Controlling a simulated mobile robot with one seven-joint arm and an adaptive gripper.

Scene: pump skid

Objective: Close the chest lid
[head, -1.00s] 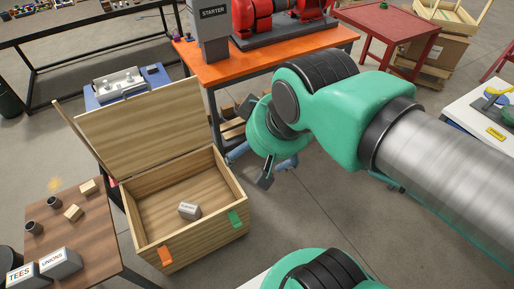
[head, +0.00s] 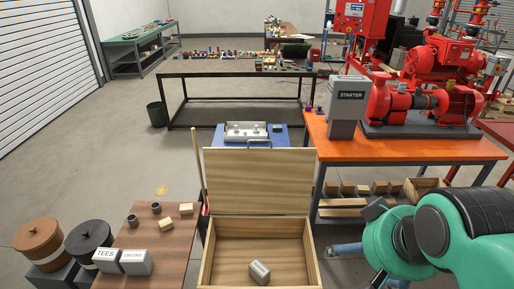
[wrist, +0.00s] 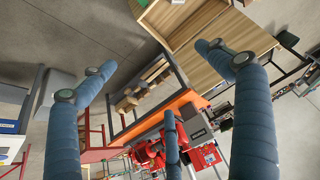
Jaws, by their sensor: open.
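The wooden chest (head: 206,252) stands open at the bottom centre of the head view. Its lid (head: 258,178) is raised, leaning slightly back behind the box. A small grey labelled block (head: 259,272) lies inside. My gripper (head: 356,229) is right of the chest, apart from it, open and empty; the arm partly hides it. In the wrist view the blue fingers of my gripper (wrist: 158,68) are spread with nothing between them. Light wood of the chest lid (wrist: 196,68) shows behind the right finger.
An orange bench (head: 400,150) with a grey starter box (head: 347,105) and red pump stands behind my gripper. A brown side table (head: 150,240) with bins and small blocks is left of the chest. A blue cart (head: 282,136) stands close behind the lid.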

